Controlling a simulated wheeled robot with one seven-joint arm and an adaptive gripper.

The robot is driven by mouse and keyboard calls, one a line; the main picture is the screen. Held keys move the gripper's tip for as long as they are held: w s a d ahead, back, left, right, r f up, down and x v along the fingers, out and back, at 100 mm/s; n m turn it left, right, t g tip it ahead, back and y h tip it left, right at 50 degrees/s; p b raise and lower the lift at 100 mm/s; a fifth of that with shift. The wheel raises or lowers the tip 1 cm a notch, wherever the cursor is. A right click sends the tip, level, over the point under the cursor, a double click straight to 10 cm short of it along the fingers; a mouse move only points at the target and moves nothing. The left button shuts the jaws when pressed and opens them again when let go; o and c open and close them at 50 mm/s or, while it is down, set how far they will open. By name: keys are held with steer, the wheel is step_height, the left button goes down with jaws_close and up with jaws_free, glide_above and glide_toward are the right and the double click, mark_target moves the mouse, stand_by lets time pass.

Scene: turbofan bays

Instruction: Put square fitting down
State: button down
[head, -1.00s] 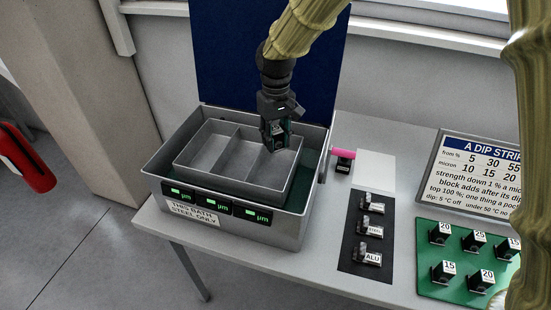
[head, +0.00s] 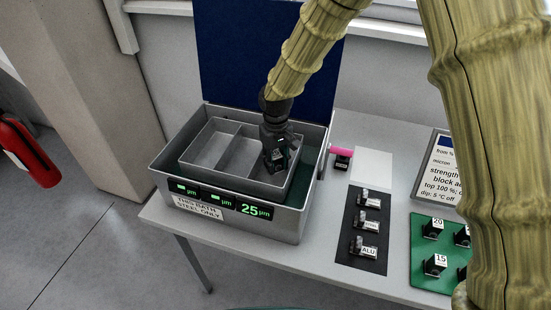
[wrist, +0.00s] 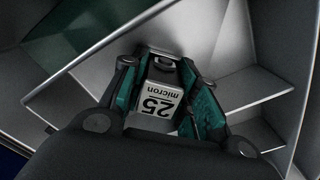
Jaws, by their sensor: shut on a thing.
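My gripper (head: 275,162) points down into the right compartment of the grey divided tray (head: 208,142) inside the metal bath (head: 165,165). In the wrist view my gripper (wrist: 160,95) has its teal fingers on both sides of a square fitting (wrist: 160,97), a small block with a white face printed "25 micron". The fingers are shut on it. I cannot tell whether its underside touches the compartment floor. The tray walls (wrist: 245,92) show around it.
The bath's right display (head: 252,210) reads 25 µm; its label (head: 198,208) says steel only. A black mat (head: 352,258) holds labelled pieces, one marked ALU. A green board (head: 424,278) carries numbered blocks. A white pad (head: 372,166) is bare.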

mark_target(276, 156)
steer(key=shift+s+r, duration=0.15)
steer(key=shift+s, duration=0.05)
steer(key=c, duration=1.1)
jaws_free()
steer(key=shift+w+f, duration=0.1)
steer(key=shift+f, duration=0.15)
steer(key=shift+r, duration=0.1)
steer(key=shift+r+b, duration=2.3)
steer(key=shift+r, duration=3.8)
